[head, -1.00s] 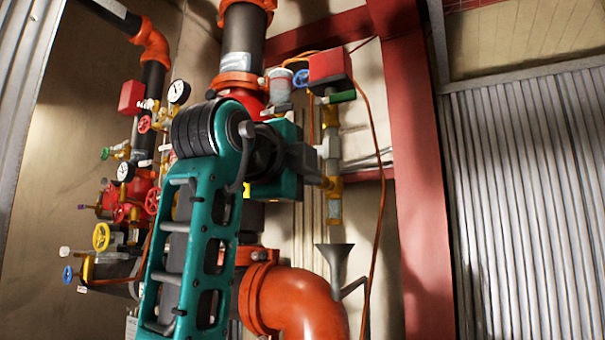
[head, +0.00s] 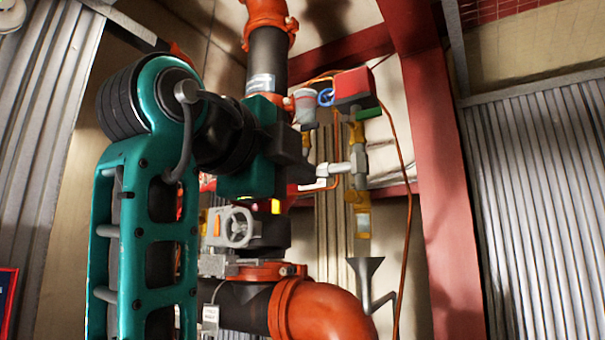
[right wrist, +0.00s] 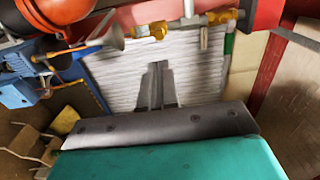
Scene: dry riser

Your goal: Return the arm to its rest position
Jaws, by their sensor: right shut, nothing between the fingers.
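My right arm (head: 150,220), teal and black, rises large at the left of the head view. It bends at a black joint near the top. My right gripper (head: 300,165) points right, in front of the pipework, and holds nothing. In the right wrist view its two dark fingers (right wrist: 157,85) are together, with the pale ribbed panel behind them. My left gripper is not in view.
A thick orange elbow (head: 325,312) and a grey handwheel (head: 237,227) are close to my arm. A grey funnel (head: 365,280), a red box (head: 354,86) and a red column (head: 440,170) stand to the right. Corrugated sheet (head: 540,200) closes the right side.

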